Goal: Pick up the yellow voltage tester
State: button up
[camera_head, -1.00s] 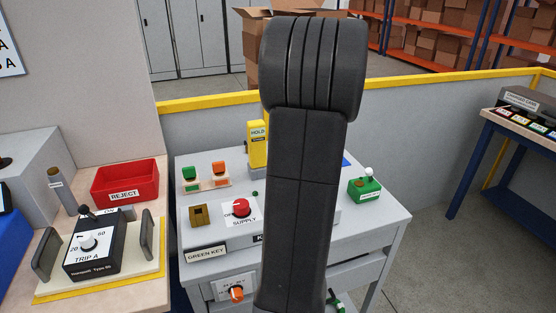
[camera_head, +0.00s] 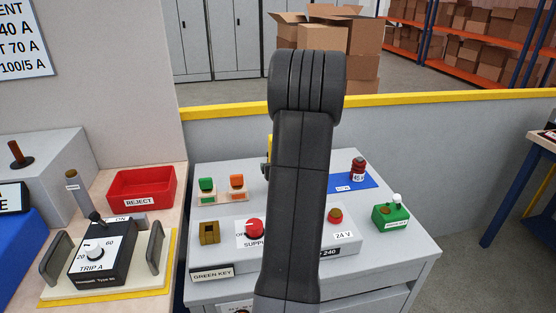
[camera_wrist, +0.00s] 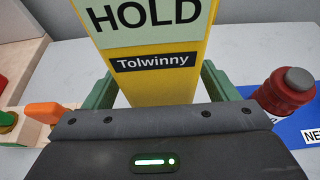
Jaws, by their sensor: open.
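The yellow voltage tester (camera_wrist: 160,75) fills the upper middle of the wrist view, upright, with a pale "HOLD" display and a black "Tolwinny" label. My gripper (camera_wrist: 160,88) is open, with one green finger on each side of the tester's body. I cannot tell whether either finger touches it. In the head view only a thin yellow sliver of the tester (camera_head: 270,147) shows; my arm hides the rest of it and most of the gripper.
A dark red object (camera_wrist: 287,91) on a blue mat (camera_head: 366,182) stands close to the right finger. A green box (camera_head: 391,217) sits at the bench's right. A red REJECT tray (camera_head: 142,188) is farther left.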

jog(key=c, duration=1.2)
jog(key=shift+r, duration=0.1)
jog(key=shift+c, duration=0.2)
notch_tip(320, 180, up, 10)
jog(key=p, duration=0.3)
jog(key=shift+p, duration=0.35)
notch_tip(320, 180, up, 7)
jog(key=p, duration=0.6)
